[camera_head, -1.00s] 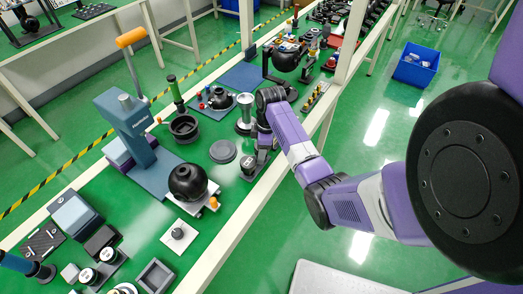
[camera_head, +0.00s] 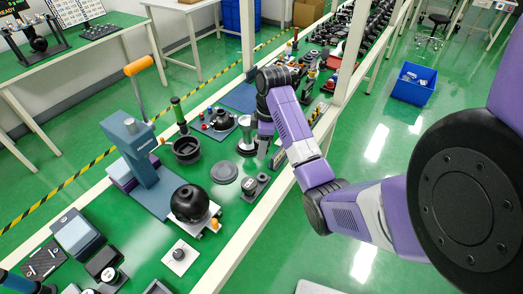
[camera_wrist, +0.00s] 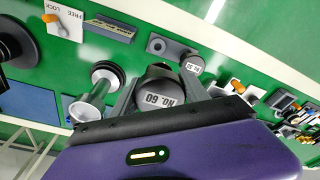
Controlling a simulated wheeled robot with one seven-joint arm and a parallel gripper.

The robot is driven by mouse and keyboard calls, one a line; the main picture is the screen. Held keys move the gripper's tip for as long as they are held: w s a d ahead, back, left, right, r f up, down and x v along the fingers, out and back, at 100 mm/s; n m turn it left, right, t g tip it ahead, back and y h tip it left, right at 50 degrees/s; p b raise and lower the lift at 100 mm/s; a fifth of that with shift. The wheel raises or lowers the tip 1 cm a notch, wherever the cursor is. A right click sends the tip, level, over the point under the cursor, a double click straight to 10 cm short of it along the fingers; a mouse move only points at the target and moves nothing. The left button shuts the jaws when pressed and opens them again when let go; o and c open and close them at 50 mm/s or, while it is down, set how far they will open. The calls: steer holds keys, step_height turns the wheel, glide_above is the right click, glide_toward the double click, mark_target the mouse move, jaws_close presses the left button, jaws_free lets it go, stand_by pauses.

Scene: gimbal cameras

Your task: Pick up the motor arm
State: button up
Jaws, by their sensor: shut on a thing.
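My gripper (camera_wrist: 158,98) is shut on a dark rounded part (camera_wrist: 152,75) with a white "NO. 60" label, seen between the fingers in the wrist view. It is the likely motor arm, but its full shape is hidden by the gripper. In the head view my gripper (camera_head: 264,145) hangs over the long green table, and the held part is too small and covered to make out. A grey flat piece with a round labelled end (camera_wrist: 193,64) lies on the table close to the held part; it also shows in the head view (camera_head: 255,186).
A silver cup-like stand (camera_head: 247,148) is close beside the gripper. A grey disc (camera_head: 224,173), a black ball on a white base (camera_head: 190,204) and a blue press (camera_head: 137,155) stand nearer on the table (camera_head: 243,225). A blue bin (camera_head: 415,83) is on the floor.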

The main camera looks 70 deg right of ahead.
steer(key=shift+w+d+r, duration=0.1)
steer(key=shift+d+r, duration=0.05)
steer(key=shift+r, duration=0.3)
steer(key=shift+w+d+r, duration=0.1)
steer(key=shift+d+r, duration=0.05)
steer(key=shift+r, duration=0.5)
steer(key=shift+s+a+r, duration=0.15)
steer(key=shift+s+r, duration=0.05)
steer(key=shift+s, duration=0.1)
steer(key=shift+w+r, duration=0.1)
steer(key=shift+r, duration=0.75)
steer(key=shift+a+r, duration=0.1)
steer(key=shift+r, duration=0.45)
